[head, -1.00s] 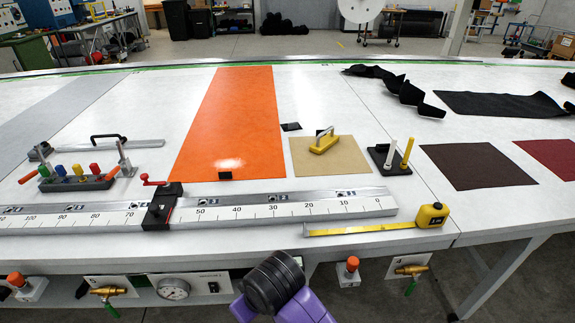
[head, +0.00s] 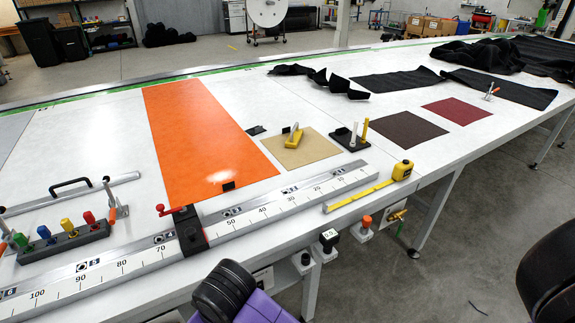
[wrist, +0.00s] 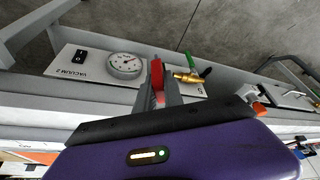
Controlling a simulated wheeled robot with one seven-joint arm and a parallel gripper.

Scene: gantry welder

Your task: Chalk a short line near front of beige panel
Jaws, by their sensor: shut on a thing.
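The beige panel (head: 312,156) lies flat on the white table, right of an orange sheet, with a yellow-handled tool (head: 294,138) on it. No chalk line can be made out on the panel. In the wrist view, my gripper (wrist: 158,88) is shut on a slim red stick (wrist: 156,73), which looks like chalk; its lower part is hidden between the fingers. The gripper is beside the table's front edge, over the control strip, well away from the panel. In the head view only my purple arm shows; the gripper is hidden.
A black stand (head: 350,140) with a white and a yellow stick is right of the panel. A long ruler rail (head: 270,212) with a black slider (head: 189,232) runs in front. A yellow tape measure (head: 402,170) lies right. Dark panels lie further right.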

